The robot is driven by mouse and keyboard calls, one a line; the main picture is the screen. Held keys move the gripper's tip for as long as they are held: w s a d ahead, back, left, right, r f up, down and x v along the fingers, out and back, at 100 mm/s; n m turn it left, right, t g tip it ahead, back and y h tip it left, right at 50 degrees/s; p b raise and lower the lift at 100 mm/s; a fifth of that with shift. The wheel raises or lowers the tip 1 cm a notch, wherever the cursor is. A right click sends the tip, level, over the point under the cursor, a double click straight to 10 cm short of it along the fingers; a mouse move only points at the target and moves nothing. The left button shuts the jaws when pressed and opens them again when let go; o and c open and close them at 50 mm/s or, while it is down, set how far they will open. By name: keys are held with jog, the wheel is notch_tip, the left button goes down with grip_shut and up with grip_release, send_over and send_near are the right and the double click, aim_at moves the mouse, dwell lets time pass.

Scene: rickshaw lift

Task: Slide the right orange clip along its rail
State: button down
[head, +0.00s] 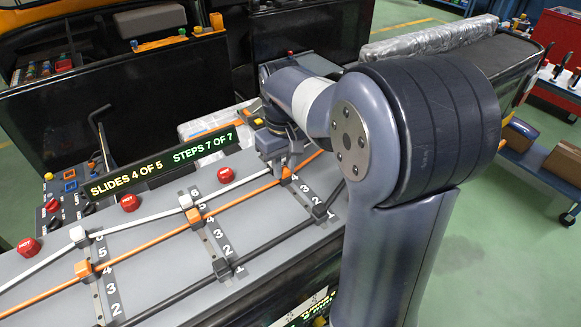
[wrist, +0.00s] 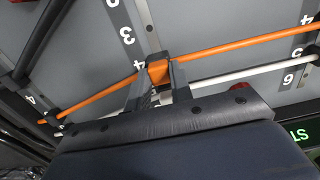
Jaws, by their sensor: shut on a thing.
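The right orange clip (head: 286,173) sits on the orange rod (head: 245,192) at the upper part of the right numbered rail (head: 309,198), close to the number 4. My gripper (head: 281,166) is over the clip from behind and partly covers it. In the wrist view the clip (wrist: 158,70) lies between the two dark fingers of my gripper (wrist: 160,76), which are shut on it. The orange rod (wrist: 218,53) passes through there and bends at the clip.
A white rod (head: 147,218) and a black rod (head: 270,246) run beside the orange one. A middle orange clip (head: 194,217) and a left orange clip (head: 84,269) stand on other rails. Red buttons (head: 225,175) line the back. A sign reads "SLIDES 4 OF 5 STEPS 7 OF 7".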

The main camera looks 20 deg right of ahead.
aim_at(284, 169)
jog(key=c, duration=1.2)
grip_release()
jog(key=shift+c, duration=0.2)
jog(key=shift+r, duration=0.1)
notch_tip(284, 169, up, 11)
jog(key=shift+f, duration=0.2)
notch_tip(284, 169, down, 10)
jog(key=shift+f, duration=0.15)
jog(key=shift+s+d+f+b, duration=0.2)
jog(key=shift+s+b, duration=0.15)
jog(key=shift+s, duration=0.2)
jog(key=shift+s+d+f+b, duration=0.15)
jog(key=shift+s+b, duration=0.15)
jog(key=shift+s, duration=0.25)
jog(key=shift+s+d+r, duration=0.15)
jog(key=shift+s, duration=0.3)
